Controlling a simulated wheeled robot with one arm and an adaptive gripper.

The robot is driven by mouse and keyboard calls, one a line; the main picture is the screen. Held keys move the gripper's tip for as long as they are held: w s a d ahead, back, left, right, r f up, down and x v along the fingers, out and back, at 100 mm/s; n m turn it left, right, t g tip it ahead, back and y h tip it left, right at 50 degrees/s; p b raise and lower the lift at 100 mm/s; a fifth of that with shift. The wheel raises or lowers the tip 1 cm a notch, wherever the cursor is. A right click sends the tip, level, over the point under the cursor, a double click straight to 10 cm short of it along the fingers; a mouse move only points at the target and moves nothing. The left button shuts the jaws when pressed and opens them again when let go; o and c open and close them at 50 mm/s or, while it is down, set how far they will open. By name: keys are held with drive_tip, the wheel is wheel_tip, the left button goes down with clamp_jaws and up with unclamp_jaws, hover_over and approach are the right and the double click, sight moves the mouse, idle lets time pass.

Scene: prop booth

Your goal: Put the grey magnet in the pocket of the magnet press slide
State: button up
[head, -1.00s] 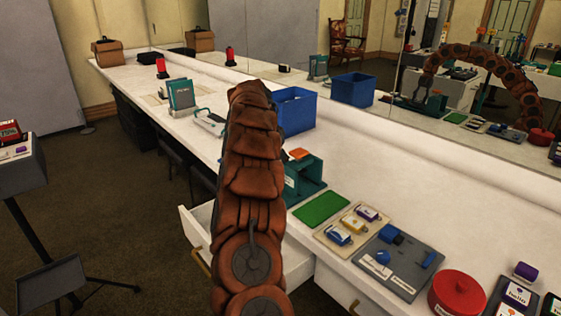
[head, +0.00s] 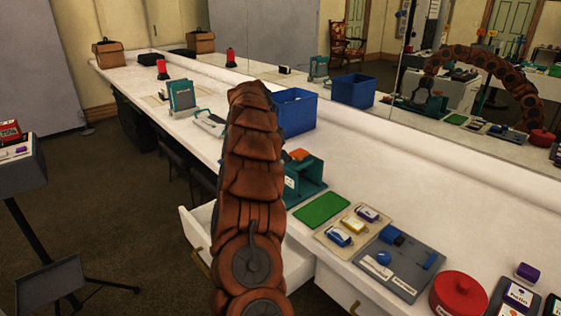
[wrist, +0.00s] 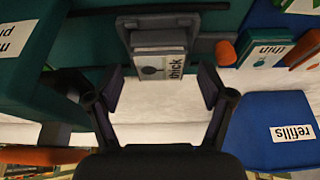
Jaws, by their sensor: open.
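In the wrist view my gripper (wrist: 158,90) is open, with its two dark fingers apart and nothing held between them. A second teal piece labelled "thin" (wrist: 268,54) is at the upper right. In the head view the teal press (head: 311,186), with an orange part on top, stands on the counter, partly behind my arm. My gripper is hidden there. I cannot make out the grey magnet or the slide's pocket for certain.
A blue bin (head: 297,112) stands behind the press; its "refills" label shows in the wrist view (wrist: 290,132). A green mat (head: 321,209), a beige tray (head: 331,238), a grey board (head: 404,279) and a red round tin (head: 458,296) lie to the right. A drawer (head: 195,228) is open.

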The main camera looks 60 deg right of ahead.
drive_tip(key=v, duration=1.2)
idle(0.5)
